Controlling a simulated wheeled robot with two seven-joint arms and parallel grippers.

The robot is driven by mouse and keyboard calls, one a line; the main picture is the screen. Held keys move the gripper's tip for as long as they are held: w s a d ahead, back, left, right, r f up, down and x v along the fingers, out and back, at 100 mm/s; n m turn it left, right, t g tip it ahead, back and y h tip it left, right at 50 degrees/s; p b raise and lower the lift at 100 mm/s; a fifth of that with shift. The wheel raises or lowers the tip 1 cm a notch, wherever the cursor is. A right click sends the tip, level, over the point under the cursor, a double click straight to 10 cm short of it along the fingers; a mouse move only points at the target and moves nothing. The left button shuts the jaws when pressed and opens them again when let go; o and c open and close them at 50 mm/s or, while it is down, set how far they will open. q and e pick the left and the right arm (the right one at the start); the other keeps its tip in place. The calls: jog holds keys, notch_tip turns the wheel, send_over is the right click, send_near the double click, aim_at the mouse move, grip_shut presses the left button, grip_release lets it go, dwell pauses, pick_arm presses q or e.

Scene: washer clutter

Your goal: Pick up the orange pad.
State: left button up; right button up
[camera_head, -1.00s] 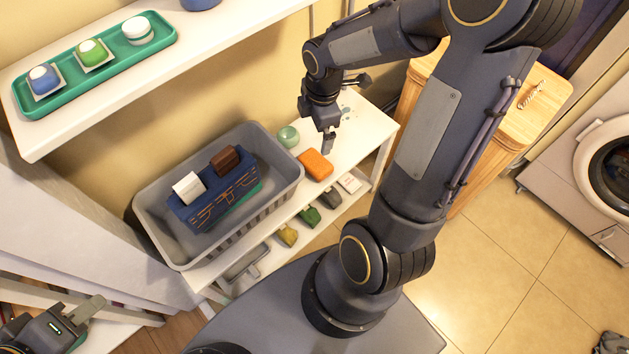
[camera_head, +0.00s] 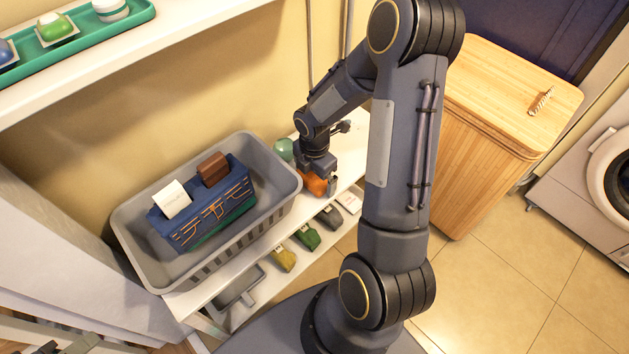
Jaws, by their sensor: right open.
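The orange pad (camera_head: 314,184) lies on the white shelf, right of the grey basket, partly hidden by my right gripper. My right gripper (camera_head: 324,186) is open and low over the pad, with a finger in front of its right side. Whether the fingers touch the pad cannot be told. My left gripper (camera_head: 62,343) shows only in part at the bottom left edge, far from the pad; its jaws cannot be made out.
A grey basket (camera_head: 128,222) holding a blue box (camera_head: 205,208) stands left of the pad. A green round object (camera_head: 284,149) sits behind the pad. Several small items, including a green one (camera_head: 307,237), lie on the lower shelf. A wooden hamper (camera_head: 480,130) stands at right.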

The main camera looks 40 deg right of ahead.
jog(key=c, duration=0.7)
jog(key=shift+r+p, duration=0.3)
jog(key=shift+r, duration=0.15)
notch_tip(320, 180, up, 2)
jog(key=shift+w+r+p, duration=0.1)
jog(key=shift+r+p, duration=0.15)
jog(key=shift+p, duration=0.25)
jog(key=s+d+r+p, duration=0.2)
jog(key=s+r, duration=0.2)
jog(key=s, duration=0.2)
jog(key=s+d+r+p, duration=0.2)
jog(key=s+r+p, duration=0.1)
jog(key=s+r, duration=0.2)
jog(key=shift+s+d+r, duration=0.3)
jog(key=shift+s+d, duration=0.05)
jog(key=shift+s, duration=0.85)
